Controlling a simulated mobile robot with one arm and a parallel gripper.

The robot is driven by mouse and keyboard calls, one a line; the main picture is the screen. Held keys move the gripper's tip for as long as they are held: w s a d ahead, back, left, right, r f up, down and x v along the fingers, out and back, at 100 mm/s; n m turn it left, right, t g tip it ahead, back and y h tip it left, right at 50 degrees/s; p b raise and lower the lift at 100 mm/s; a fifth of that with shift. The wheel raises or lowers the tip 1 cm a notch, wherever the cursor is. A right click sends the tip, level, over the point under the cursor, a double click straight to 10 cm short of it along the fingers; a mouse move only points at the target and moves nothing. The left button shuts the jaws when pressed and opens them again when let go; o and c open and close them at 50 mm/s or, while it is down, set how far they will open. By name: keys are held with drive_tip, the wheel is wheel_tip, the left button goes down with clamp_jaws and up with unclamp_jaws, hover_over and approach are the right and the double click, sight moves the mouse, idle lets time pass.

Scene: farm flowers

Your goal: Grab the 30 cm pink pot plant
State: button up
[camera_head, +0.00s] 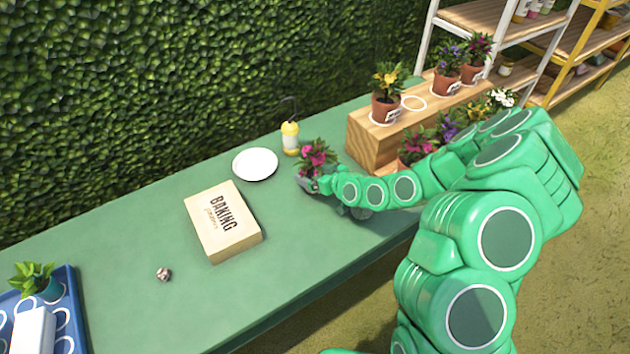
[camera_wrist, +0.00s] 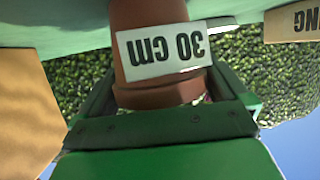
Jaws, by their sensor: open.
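The pink-flowered pot plant (camera_head: 318,156) stands on the green table, near the left end of the wooden stand. In the head view my gripper mostly hides its pot. In the wrist view, which is upside down, the terracotta pot (camera_wrist: 146,14) carries a white label reading "30 cm". My gripper (camera_head: 309,183) is low at the pot. In the wrist view my gripper (camera_wrist: 163,90) is open, with one finger on each side of the pot. I cannot tell whether the fingers touch it.
A wooden stand (camera_head: 366,145) with several potted plants is close on the right. A yellow bottle (camera_head: 290,139), a white plate (camera_head: 255,164) and a "BAKING" box (camera_head: 222,221) lie to the left. A blue tray (camera_head: 75,310) is at the far left.

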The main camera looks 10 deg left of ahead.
drive_tip(key=c, duration=1)
drive_tip(key=shift+r, duration=5.05)
